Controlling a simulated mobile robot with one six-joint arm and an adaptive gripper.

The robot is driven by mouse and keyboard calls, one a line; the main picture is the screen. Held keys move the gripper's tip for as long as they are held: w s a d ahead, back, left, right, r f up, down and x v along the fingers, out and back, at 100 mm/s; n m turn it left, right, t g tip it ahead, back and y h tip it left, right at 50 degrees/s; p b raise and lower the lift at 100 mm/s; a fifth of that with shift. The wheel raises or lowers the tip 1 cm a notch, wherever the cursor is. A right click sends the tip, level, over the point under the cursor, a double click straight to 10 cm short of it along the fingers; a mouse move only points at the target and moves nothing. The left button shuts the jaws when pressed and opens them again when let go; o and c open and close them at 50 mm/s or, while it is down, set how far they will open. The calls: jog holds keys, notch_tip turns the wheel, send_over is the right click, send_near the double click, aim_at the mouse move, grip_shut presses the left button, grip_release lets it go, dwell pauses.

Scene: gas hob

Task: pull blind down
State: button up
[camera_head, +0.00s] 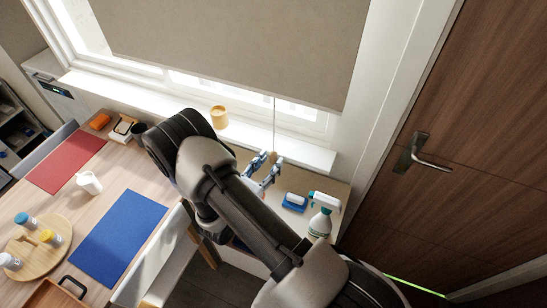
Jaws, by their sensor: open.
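The beige blind (240,45) hangs over the window and covers its upper part, with a strip of bright glass below its bottom edge. A thin cord (274,125) hangs from the blind's lower edge, with a small tan knob (273,157) at its end. My gripper (268,171) is open, just below and around the knob's height. I cannot tell whether the fingers touch the knob. My arm comes from the lower right and hides part of the sill and table.
A spray bottle (322,215) and a blue sponge (294,202) are right of my gripper. A wooden table (80,210) with mats lies left. A brown door (480,140) is at right.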

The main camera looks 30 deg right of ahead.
jog(key=v, duration=0.8)
jog(key=shift+s+a, duration=0.2)
jog(key=shift+a, duration=0.15)
